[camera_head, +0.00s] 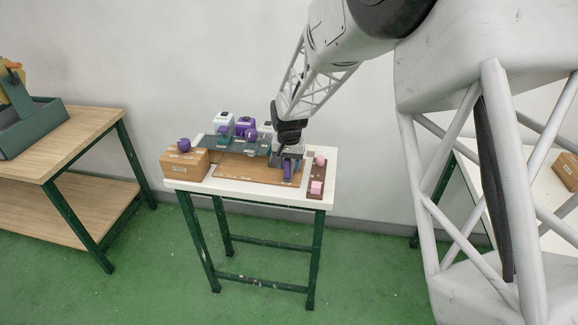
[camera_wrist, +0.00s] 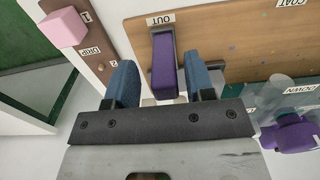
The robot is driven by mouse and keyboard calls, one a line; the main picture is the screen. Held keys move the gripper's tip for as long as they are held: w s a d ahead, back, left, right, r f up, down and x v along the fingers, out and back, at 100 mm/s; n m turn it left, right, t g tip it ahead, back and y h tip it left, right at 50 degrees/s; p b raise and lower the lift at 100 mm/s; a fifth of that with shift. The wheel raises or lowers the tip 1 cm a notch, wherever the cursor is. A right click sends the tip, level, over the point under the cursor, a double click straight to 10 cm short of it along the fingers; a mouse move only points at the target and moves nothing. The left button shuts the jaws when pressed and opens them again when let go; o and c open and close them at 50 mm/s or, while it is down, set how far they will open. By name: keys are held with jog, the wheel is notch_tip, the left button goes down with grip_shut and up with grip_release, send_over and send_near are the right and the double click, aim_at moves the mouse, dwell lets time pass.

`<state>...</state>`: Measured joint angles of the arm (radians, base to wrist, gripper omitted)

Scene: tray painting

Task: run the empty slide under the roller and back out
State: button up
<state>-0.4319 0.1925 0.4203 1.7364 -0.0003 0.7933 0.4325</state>
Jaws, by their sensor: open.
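A purple handle (camera_wrist: 164,68) in a grey bracket stands at the OUT label on the brown board (camera_wrist: 220,25); it looks like the slide's handle. No block shows on it. My gripper (camera_wrist: 158,62) is open, its two blue fingers on either side of the handle with gaps visible. In the head view the purple handle (camera_head: 288,170) shows below my gripper at the right of the board. Clear and purple parts by the DOWN label (camera_wrist: 299,90) sit at the right of the wrist view. I cannot pick out the roller for sure.
A brown box (camera_head: 185,165) with a purple knob (camera_head: 184,145) stands at the left end. White and purple units (camera_head: 223,123) line the back. A wooden bench (camera_head: 75,135) stands left.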

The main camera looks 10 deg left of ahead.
jog(key=shift+r, duration=3.35)
jog(key=shift+d+r, duration=0.1)
jog(key=s+d+r+t, duration=0.1)
jog(key=s+d+r, duration=0.6)
jog(key=s+d, duration=0.3)
jog(key=s+d+r, duration=0.8)
jog(key=d, duration=0.3)
jog(key=s+d, duration=0.6)
jog(key=s, duration=0.5)
jog(key=s+d+t, duration=0.1)
jog(key=s+d, duration=0.4)
jog(key=s, duration=0.7)
jog(key=shift+d+f+t, duration=0.15)
jog(key=shift+d+t, duration=0.15)
jog(key=shift+d, duration=0.05)
